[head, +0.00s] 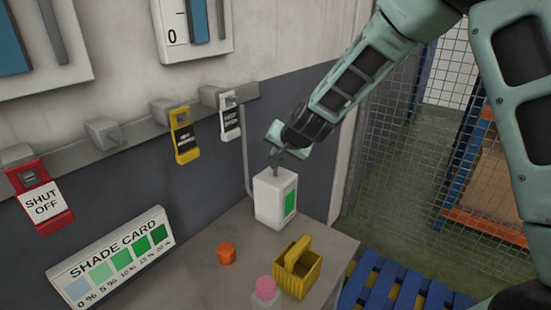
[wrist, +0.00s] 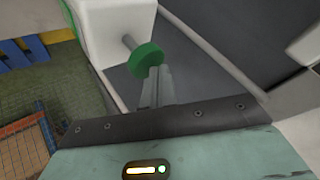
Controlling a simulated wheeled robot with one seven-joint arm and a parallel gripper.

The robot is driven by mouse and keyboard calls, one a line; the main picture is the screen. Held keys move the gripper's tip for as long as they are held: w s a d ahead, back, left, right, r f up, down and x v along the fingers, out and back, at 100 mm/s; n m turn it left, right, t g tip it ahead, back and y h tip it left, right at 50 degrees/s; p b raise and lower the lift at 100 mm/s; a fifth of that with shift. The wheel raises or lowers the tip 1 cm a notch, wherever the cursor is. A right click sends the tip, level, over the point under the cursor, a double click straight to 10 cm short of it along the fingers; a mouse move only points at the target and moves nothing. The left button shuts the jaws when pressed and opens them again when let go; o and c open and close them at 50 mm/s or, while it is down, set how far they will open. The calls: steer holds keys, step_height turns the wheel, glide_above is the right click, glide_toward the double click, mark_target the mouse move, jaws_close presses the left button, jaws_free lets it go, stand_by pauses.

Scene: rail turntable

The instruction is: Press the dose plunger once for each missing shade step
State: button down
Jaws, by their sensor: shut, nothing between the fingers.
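A white dispenser box (head: 266,202) with a bright green window (head: 290,202) on its side stands on the grey bench. In the wrist view the white box (wrist: 112,28) shows with a green round plunger cap (wrist: 147,60) on a grey stem. My gripper (head: 275,160) is over the top of the box in the head view, fingers shut and empty. In the wrist view my gripper's fingertips (wrist: 158,72) are right at the green cap; I cannot tell whether they touch it. The shade card (head: 112,258) at the left has swatches from pale blue to dark green, labelled from 0 % upward.
An orange cap (head: 227,253), a yellow basket (head: 298,270) and a pink-topped bottle (head: 265,290) stand on the bench (head: 325,245). Red (head: 45,205), yellow (head: 186,140) and white (head: 230,118) tags hang on the wall rail. A blue pallet (head: 400,290) and wire fence are at right.

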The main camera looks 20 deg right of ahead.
steer(key=shift+f+b, duration=0.8)
steer(key=shift+f, duration=0.15)
stand_by(0.5)
steer(key=shift+r, duration=0.1)
steer(key=shift+r+p, duration=1.4)
steer(key=shift+r, duration=0.25)
steer(key=shift+r, duration=0.1)
step_height(320, 180, up, 5)
steer(key=p, duration=0.4)
stand_by(2.0)
